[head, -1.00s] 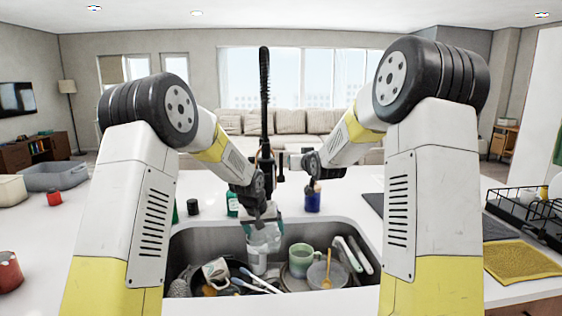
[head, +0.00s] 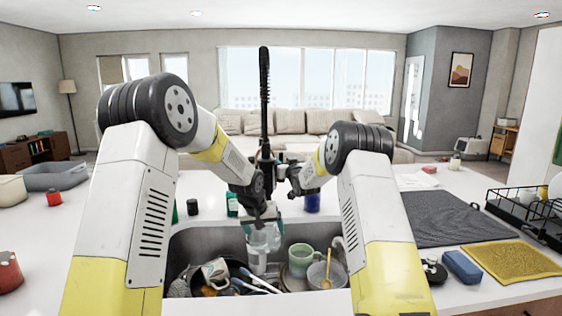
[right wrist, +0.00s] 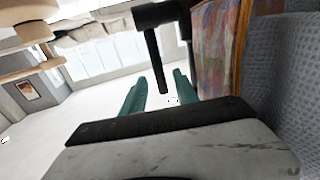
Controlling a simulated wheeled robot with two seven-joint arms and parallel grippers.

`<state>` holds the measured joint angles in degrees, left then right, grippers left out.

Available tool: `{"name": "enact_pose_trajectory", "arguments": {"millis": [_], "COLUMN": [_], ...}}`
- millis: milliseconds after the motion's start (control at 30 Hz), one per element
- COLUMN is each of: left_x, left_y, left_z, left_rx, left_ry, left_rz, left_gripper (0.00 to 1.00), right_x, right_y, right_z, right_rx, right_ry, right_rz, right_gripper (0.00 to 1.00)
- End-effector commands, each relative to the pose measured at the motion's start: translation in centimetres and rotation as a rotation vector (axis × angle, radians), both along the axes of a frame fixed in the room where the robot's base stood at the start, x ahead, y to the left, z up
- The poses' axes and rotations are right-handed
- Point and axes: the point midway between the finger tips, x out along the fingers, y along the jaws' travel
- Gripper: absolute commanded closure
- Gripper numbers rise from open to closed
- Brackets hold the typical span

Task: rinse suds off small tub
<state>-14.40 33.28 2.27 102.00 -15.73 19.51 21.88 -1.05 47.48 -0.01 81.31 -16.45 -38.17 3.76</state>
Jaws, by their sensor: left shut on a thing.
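The small tub (head: 262,238) is pale and translucent, held over the sink (head: 190,242) below the tall black faucet (head: 264,100). My left gripper (head: 263,222) is shut on it from above. Something pale shows under the tub; I cannot tell whether it is water, and suds are too small to make out. My right gripper is beside the faucet; its fingers are hard to see in the head view. In the right wrist view the teal fingers of my right gripper (right wrist: 161,78) are apart, with a black faucet rod (right wrist: 156,62) between or just beyond them.
The sink holds a green mug (head: 300,254), a dark pan, brushes and a wooden spoon. Bottles stand behind the sink. On the right are a grey mat (head: 445,220), a blue sponge (head: 462,266), a yellow cloth (head: 515,262) and a dish rack (head: 520,212).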

Motion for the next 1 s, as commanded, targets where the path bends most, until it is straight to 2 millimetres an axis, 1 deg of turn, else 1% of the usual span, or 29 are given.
{"name": "enact_pose_trajectory", "arguments": {"millis": [33, 100, 300, 433, 667, 767, 800, 867, 1000], "left_x": [0.0, 0.0, 0.0, 0.0, 0.0, 0.0, 0.0, 0.0, 0.0], "left_y": [0.0, 0.0, 0.0, 0.0, 0.0, 0.0, 0.0, 0.0, 0.0], "left_z": [0.0, 0.0, 0.0, 0.0, 0.0, 0.0, 0.0, 0.0, 0.0], "left_rx": [0.000, 0.000, 0.000, 0.000, 0.000, 0.000, 0.000, 0.000, 0.000], "left_ry": [0.000, 0.000, 0.000, 0.000, 0.000, 0.000, 0.000, 0.000, 0.000], "left_rz": [0.000, 0.000, 0.000, 0.000, 0.000, 0.000, 0.000, 0.000, 0.000], "left_gripper": [0.55, 0.55, 0.55, 0.55, 0.55, 0.55, 0.55, 0.55, 0.55], "right_x": [0.8, 1.8, 3.4, 3.7, 3.7, 3.7, 3.7, 3.7, 3.7], "right_y": [0.2, 0.4, 0.7, 0.7, 0.7, 0.7, 0.7, 0.7, 0.7], "right_z": [-0.1, 0.0, 0.0, 0.0, 0.0, 0.0, 0.0, 0.0, 0.0], "right_rx": [0.000, 0.000, 0.000, 0.000, 0.000, 0.000, 0.000, 0.000, 0.000], "right_ry": [-0.001, -0.002, 0.000, 0.000, 0.000, 0.000, 0.000, 0.000, 0.000], "right_rz": [0.000, 0.000, 0.000, 0.000, 0.000, 0.000, 0.000, 0.000, 0.000], "right_gripper": [0.64, 0.64, 0.64, 0.64, 0.64, 0.81, 0.89, 1.00, 1.00]}}
